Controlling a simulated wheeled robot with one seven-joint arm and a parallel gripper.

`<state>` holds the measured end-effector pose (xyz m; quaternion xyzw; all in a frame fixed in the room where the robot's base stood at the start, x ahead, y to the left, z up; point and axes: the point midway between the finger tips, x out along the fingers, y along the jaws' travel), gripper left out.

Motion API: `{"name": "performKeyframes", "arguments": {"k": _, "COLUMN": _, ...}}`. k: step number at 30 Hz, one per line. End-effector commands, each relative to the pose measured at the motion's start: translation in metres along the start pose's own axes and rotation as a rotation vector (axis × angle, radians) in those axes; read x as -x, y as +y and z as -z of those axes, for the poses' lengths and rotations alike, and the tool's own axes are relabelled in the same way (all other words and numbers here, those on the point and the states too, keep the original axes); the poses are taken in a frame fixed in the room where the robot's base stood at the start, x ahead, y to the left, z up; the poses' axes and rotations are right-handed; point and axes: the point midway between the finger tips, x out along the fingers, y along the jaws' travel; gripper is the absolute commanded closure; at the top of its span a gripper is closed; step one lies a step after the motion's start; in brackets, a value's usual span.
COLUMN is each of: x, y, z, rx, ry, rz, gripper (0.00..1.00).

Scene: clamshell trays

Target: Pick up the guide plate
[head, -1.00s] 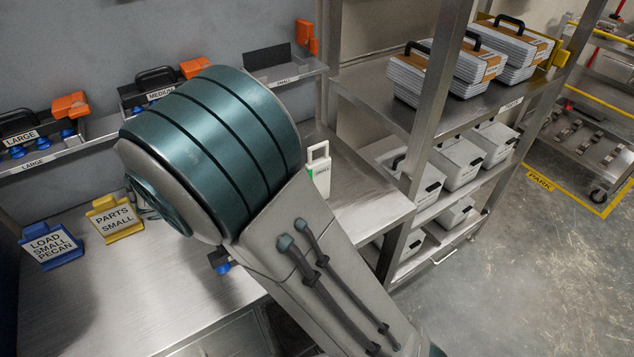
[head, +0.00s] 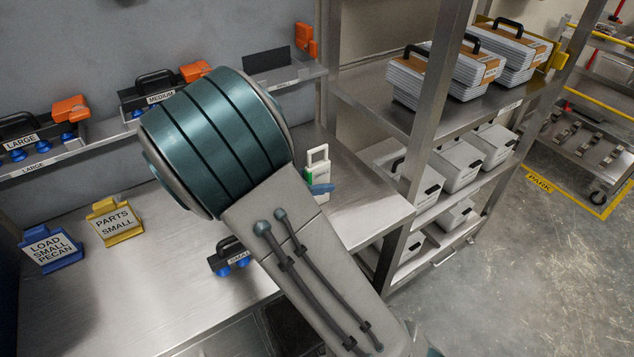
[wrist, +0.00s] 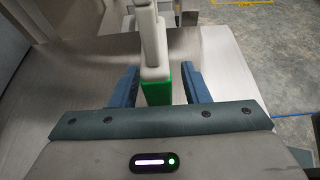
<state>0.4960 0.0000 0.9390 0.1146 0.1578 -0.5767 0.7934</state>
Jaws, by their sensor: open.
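The guide plate seems to be the white upright piece with a loop handle and a green edge (head: 317,168), standing on the steel bench near its right end. Its label is too small to read. In the wrist view its white and green body (wrist: 157,90) stands between the two blue fingers of my gripper (wrist: 160,86). The fingers are open, with a visible gap on each side of the piece. In the head view one blue fingertip (head: 322,188) shows at its lower front; my arm hides the rest of the gripper.
A black tool marked SMALL (head: 232,258) lies on the bench beside my arm. A yellow PARTS SMALL sign (head: 115,222) and a blue LOAD SMALL PECAN sign (head: 50,248) stand at left. A wall shelf (head: 90,143) holds larger tools. A rack post (head: 430,110) rises at right.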

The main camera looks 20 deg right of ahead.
Motion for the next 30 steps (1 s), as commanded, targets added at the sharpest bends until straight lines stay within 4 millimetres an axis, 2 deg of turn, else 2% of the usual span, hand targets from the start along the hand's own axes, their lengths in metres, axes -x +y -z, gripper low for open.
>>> {"name": "performKeyframes", "arguments": {"k": 7, "x": -0.003, "y": 0.000, "z": 0.000, "rx": 0.000, "ry": 0.000, "rz": 0.000, "gripper": 0.58}}
{"name": "performKeyframes", "arguments": {"k": 8, "x": -0.003, "y": 0.000, "z": 0.000, "rx": 0.000, "ry": 0.000, "rz": 0.000, "gripper": 0.61}}
{"name": "performKeyframes", "arguments": {"k": 12, "x": -0.003, "y": 0.000, "z": 0.000, "rx": 0.000, "ry": 0.000, "rz": 0.000, "gripper": 1.00}}
{"name": "performKeyframes", "arguments": {"k": 23, "x": -0.002, "y": 0.000, "z": -0.001, "rx": 0.000, "ry": 0.000, "rz": 0.000, "gripper": 1.00}}
{"name": "performKeyframes", "arguments": {"k": 30, "x": 0.004, "y": 0.000, "z": -0.017, "rx": -0.004, "ry": 0.001, "rz": -0.001, "gripper": 1.00}}
